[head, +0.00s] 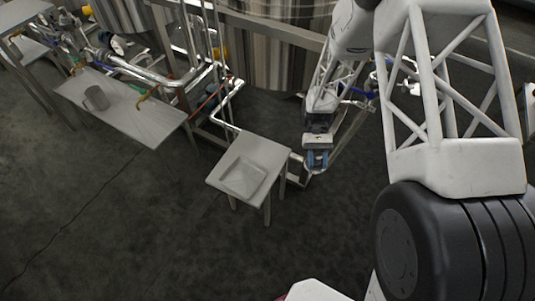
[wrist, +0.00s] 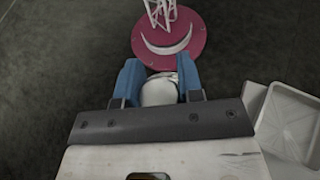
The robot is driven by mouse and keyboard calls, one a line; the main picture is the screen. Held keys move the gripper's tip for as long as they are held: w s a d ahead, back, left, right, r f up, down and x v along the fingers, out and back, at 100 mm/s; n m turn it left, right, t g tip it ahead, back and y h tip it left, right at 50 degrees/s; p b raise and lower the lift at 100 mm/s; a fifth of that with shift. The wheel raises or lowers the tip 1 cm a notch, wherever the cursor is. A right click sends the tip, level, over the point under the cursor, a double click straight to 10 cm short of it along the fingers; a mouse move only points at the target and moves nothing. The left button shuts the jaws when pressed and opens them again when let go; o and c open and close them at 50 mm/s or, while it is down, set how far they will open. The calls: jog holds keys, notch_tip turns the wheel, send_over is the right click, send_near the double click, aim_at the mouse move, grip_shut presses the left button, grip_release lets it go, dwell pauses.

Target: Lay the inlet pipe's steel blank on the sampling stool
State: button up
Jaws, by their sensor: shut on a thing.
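The sampling stool (head: 266,150) is a small grey square-topped stool in the middle of the head view. A shallow pale tray (head: 243,180) lies on its top; the tray also shows at the right of the wrist view (wrist: 290,118). My gripper (head: 317,160), with blue fingers, is just right of the stool in the head view. In the wrist view my gripper (wrist: 160,72) is shut on a rounded pale piece, seemingly the steel blank (wrist: 158,92). Its lower part is hidden by the gripper body.
Large tanks (head: 285,60) and steel pipework (head: 165,78) stand behind the stool. The dark floor in front of the stool is clear.

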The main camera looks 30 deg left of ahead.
jog(key=s+a+f+m+t+y, duration=0.3)
jog(key=a+f+m+t+y, duration=0.1)
jog(key=a+f+m+y, duration=1.1)
jog(key=shift+m+y, duration=0.9)
jog(key=shift+y, duration=0.4)
jog(key=w+a, duration=0.3)
jog(key=w+a+f, duration=0.1)
jog(key=w+a, duration=0.2)
jog(key=w, duration=0.1)
jog(key=w+a, duration=0.3)
jog(key=a, duration=0.1)
jog(key=shift+w+a+f, duration=0.1)
jog(key=shift+w+f, duration=0.1)
jog(key=shift+w, duration=0.05)
jog(key=shift+w+a+f, duration=0.1)
jog(key=shift+w+a, duration=0.3)
jog(key=shift+a, duration=0.05)
jog(key=shift+f, duration=1.75)
jog(key=shift+f, duration=0.1)
